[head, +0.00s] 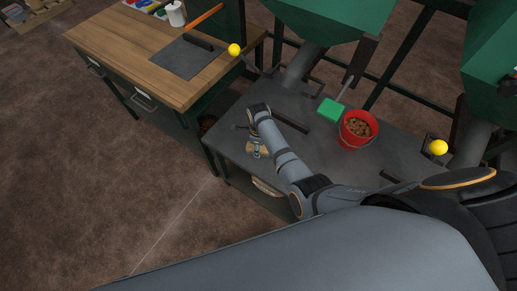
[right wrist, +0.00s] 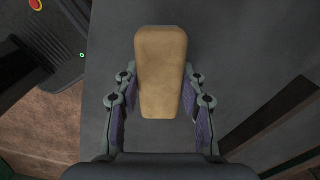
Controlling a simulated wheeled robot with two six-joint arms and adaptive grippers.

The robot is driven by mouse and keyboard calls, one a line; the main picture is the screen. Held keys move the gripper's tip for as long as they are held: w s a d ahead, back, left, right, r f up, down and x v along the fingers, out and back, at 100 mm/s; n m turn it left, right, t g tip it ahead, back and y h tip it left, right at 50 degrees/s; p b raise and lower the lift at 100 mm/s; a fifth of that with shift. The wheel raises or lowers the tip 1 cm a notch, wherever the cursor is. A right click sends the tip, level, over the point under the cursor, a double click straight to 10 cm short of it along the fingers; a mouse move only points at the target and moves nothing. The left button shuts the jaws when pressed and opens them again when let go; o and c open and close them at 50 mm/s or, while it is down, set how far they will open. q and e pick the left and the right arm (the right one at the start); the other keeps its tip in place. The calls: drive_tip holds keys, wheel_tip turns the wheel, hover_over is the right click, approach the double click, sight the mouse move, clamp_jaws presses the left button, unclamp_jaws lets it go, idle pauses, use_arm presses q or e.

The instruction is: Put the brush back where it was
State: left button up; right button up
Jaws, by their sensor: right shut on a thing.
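The brush, seen as a tan wooden block (right wrist: 161,70), is held between the two fingers of my right gripper (right wrist: 160,95) in the right wrist view. Its underside is hidden. In the head view the brush (head: 264,150) shows small at the right gripper (head: 256,147), over the left part of the grey metal table (head: 230,140). I cannot tell whether the brush touches the table top. My left gripper is not in view.
A red bucket (head: 348,140) with brown pieces and a green scoop (head: 332,109) stand on the grey table, beside dark bars (head: 291,121). A wooden workbench (head: 125,48) with a grey mat (head: 178,60) is at upper left. Green hoppers (head: 335,18) hang above.

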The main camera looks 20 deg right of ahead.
drive_tip(key=o, duration=1.2)
drive_tip(key=shift+f, duration=0.1)
drive_tip(key=shift+r, duration=0.25)
wheel_tip(320, 180, up, 12)
drive_tip(key=shift+f+p, duration=0.1)
drive_tip(key=shift+p, duration=0.6)
